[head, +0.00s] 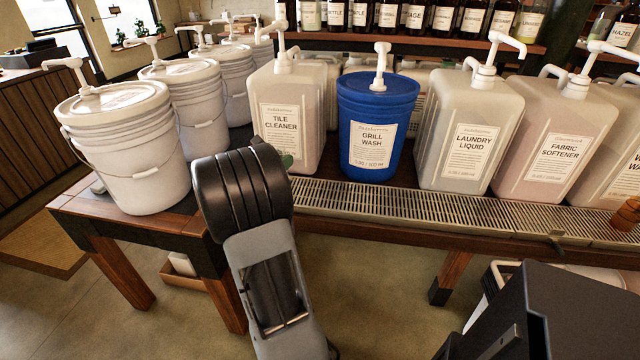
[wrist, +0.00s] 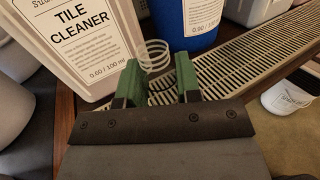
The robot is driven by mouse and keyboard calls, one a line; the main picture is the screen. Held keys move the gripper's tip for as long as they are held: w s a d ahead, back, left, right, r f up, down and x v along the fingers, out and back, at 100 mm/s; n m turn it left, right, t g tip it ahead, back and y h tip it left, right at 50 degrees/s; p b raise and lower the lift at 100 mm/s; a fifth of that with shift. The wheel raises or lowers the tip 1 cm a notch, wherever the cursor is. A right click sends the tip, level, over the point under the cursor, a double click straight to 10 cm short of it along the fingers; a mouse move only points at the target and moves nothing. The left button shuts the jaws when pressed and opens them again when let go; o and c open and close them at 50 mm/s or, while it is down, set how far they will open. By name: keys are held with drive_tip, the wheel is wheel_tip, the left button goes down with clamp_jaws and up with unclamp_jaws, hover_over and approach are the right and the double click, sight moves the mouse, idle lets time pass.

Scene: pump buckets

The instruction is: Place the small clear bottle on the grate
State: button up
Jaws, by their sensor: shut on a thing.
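My gripper (wrist: 160,80) has green fingers and is shut on the small clear bottle (wrist: 153,52), whose clear, ringed shape shows between the fingertips in the wrist view. The metal grate (head: 430,216) is a slotted strip along the front of the table in the head view. It also shows in the wrist view (wrist: 248,52), behind and to the right of the fingers. The bottle appears in front of the grate's left end; whether it touches the grate I cannot tell. In the head view my arm hides the bottle and most of the gripper.
The tile cleaner jug (head: 290,115) stands close to my gripper's left in the wrist view, with the blue grill wash bucket (head: 376,125) just behind. Laundry liquid (head: 468,130) and fabric softener (head: 555,140) jugs stand further right. The grate looks clear below the blue bucket.

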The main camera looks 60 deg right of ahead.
drive_tip(key=shift+s+d+f+b, duration=0.1)
drive_tip(key=shift+d+f+b, duration=0.1)
drive_tip(key=shift+d+f, duration=1.6)
drive_tip(key=shift+w+d+f+b, duration=0.1)
drive_tip(key=shift+d+f+b, duration=0.1)
drive_tip(key=shift+d+f, duration=1.55)
drive_tip(key=shift+s+d+f+b, duration=0.1)
drive_tip(key=shift+d+f+b, duration=0.1)
drive_tip(key=shift+d+f, duration=1.55)
drive_tip(key=shift+a+f, duration=0.4)
drive_tip(key=shift+f, duration=0.2)
drive_tip(key=o, duration=0.9)
drive_tip(key=shift+r, duration=0.1)
